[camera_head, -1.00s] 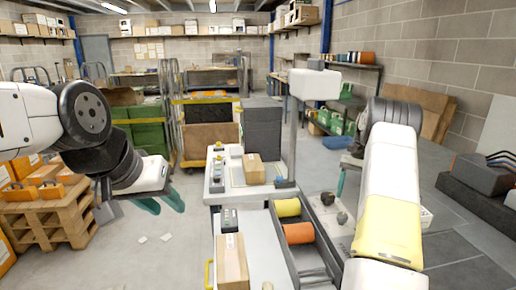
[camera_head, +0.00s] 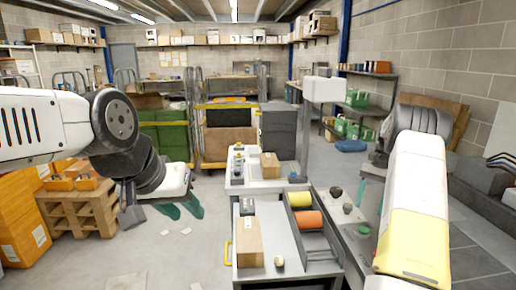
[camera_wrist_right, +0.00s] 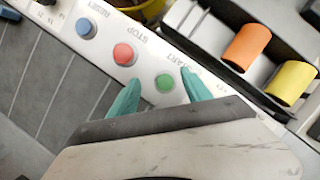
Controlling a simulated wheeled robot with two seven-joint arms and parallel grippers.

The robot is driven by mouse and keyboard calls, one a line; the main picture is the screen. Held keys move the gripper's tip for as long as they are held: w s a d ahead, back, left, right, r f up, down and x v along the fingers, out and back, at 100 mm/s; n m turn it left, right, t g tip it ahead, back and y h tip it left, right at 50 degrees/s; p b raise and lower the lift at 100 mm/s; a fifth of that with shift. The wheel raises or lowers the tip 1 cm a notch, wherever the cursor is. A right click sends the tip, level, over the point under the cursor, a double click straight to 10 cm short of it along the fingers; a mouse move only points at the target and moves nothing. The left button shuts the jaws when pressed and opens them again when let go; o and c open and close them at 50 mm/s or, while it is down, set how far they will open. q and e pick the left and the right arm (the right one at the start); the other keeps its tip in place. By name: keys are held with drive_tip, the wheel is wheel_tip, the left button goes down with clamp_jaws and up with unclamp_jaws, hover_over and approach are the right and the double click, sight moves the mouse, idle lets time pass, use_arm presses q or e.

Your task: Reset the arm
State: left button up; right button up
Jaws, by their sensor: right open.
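My right gripper (camera_wrist_right: 160,92) is open and empty in the right wrist view. Its two teal fingers stand apart over a pale button panel (camera_wrist_right: 218,82), with a green START button (camera_wrist_right: 165,82) showing between the tips. A red STOP button (camera_wrist_right: 123,54) and a blue RESET button (camera_wrist_right: 86,28) lie up and left of it. I cannot tell whether a finger touches the panel. In the head view my right arm covers most of that hand.
An orange roll (camera_head: 308,220) and a yellow roll (camera_head: 299,199) lie in a dark tray beside the panel. A cardboard box (camera_head: 248,242) stands on the white bench (camera_head: 281,222). A wooden pallet (camera_head: 78,210) with orange boxes stands at the left.

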drive_tip(key=s+a+r+n+t, duration=0.1)
drive_tip(key=s+a+r, duration=0.25)
drive_tip(key=r, duration=0.25)
drive_tip(key=s+a+r+n+t+h, duration=0.1)
drive_tip(key=s+a+r+n+t, duration=0.15)
drive_tip(key=a+r, duration=0.3)
drive_tip(key=s+a+r+n+t, duration=0.1)
drive_tip(key=s+a+r, duration=0.3)
drive_tip(key=r, duration=0.2)
drive_tip(key=s+a+n+t, duration=0.2)
drive_tip(key=s+a, duration=0.3)
drive_tip(key=s, duration=0.4)
drive_tip(key=s+a+n+t, duration=0.2)
drive_tip(key=s+a, duration=0.3)
drive_tip(key=s, duration=0.4)
drive_tip(key=shift+s+a+r+t, duration=0.15)
drive_tip(key=shift+a+t, duration=0.2)
drive_tip(key=shift+t, duration=0.1)
